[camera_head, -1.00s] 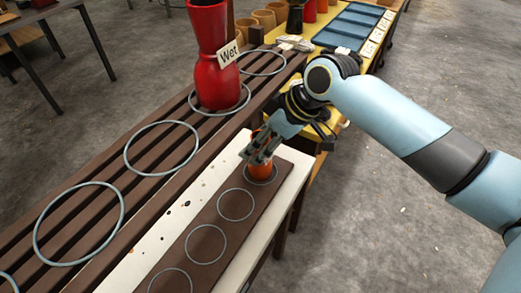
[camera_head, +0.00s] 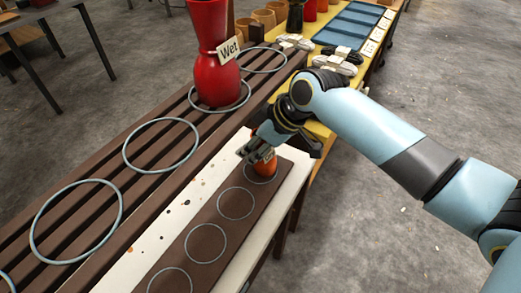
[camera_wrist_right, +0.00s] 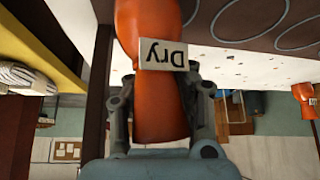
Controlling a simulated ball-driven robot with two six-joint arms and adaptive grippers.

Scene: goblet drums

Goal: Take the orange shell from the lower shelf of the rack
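The orange shell (camera_head: 266,166) stands at the far end of the lower shelf (camera_head: 221,207) of the rack, over the last ring there. My right gripper (camera_head: 262,151) is at its upper part and hides some of it. In the right wrist view the shell (camera_wrist_right: 160,112) runs between the two fingers of the gripper (camera_wrist_right: 160,78), with a "Dry" tag (camera_wrist_right: 162,55) on its narrow part. The fingers lie close along both sides; whether they press on it is unclear. My left gripper is not in view.
A red shell (camera_head: 217,80) with a "Wet" tag stands on the slatted upper shelf (camera_head: 100,240), close to my right gripper. Other rings on both shelves are empty. A yellow table (camera_head: 322,130) with blue trays and pots lies behind my arm.

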